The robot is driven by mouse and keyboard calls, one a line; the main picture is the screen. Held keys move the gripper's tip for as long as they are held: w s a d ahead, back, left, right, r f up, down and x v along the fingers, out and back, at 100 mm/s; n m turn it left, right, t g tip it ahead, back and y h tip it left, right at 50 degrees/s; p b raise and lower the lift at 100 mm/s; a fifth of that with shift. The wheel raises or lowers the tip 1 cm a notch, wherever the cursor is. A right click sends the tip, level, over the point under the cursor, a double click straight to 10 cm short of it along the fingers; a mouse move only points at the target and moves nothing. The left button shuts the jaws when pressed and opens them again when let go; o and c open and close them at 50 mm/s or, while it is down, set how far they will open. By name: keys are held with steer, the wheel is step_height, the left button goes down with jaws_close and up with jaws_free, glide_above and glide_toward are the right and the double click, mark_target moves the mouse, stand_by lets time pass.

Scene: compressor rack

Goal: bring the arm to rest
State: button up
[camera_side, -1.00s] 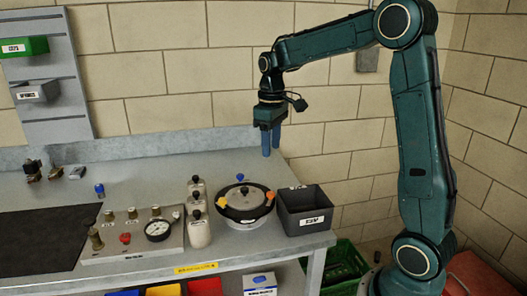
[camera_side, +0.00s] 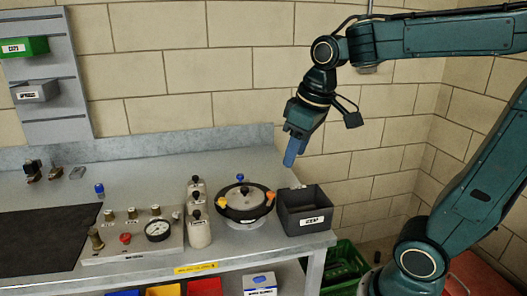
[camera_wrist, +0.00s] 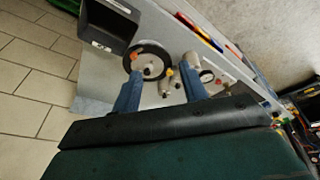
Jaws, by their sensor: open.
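My gripper (camera_side: 295,150) hangs in the air above the right end of the bench, tilted, over the area of the grey bin and the round black-rimmed device. In the wrist view its two blue fingers (camera_wrist: 160,98) are spread apart with nothing between them. My gripper touches nothing.
A dark grey bin (camera_side: 305,222) stands at the bench's right end, beside a round device (camera_side: 245,215) with coloured knobs. White bottles (camera_side: 198,230) and a gauge panel (camera_side: 130,240) stand further left. A green crate (camera_side: 345,268) is on the floor. The air around my gripper is clear.

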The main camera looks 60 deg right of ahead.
steer(key=s+a+f+t, duration=0.2)
steer(key=s+a, duration=0.2)
steer(key=s, duration=0.5)
steer(key=shift+f+y, duration=0.2)
steer(key=shift+y, duration=0.1)
